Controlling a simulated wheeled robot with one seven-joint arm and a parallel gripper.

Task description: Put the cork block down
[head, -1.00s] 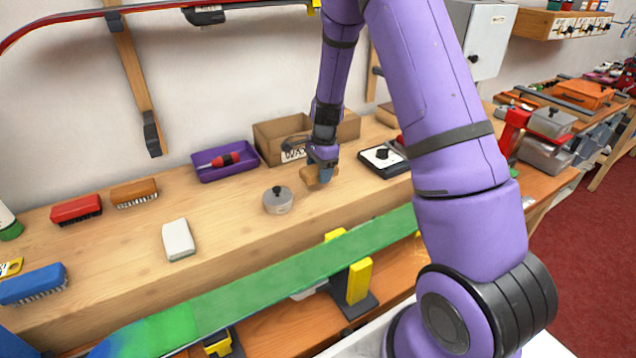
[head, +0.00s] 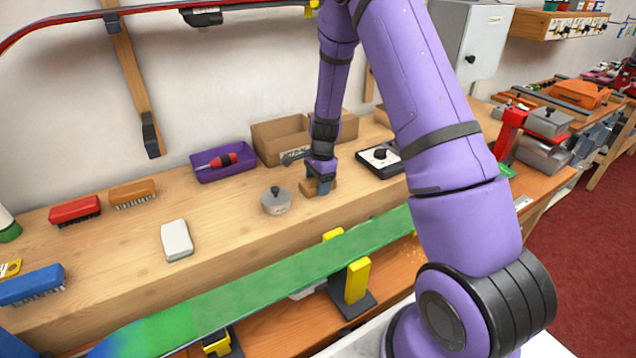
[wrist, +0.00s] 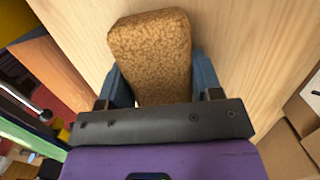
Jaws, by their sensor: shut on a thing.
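The cork block (wrist: 150,50) is a speckled brown block with rounded edges, and it fills the middle of the wrist view. In the head view the cork block (head: 308,187) shows low at the wooden bench top (head: 130,240), to the right of a round grey tin. My gripper (wrist: 153,85) has a blue finger on each side of the block and is shut on it. In the head view my gripper (head: 318,185) points down at the bench and partly hides the block. The block looks at or very near the wood; I cannot tell whether it touches.
The grey lidded tin (head: 276,200) stands just left of the block. A black-and-white device (head: 380,160) lies to the right. Cardboard boxes (head: 280,140) and a purple tray (head: 222,163) stand behind. A green ski (head: 290,275) runs along the front.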

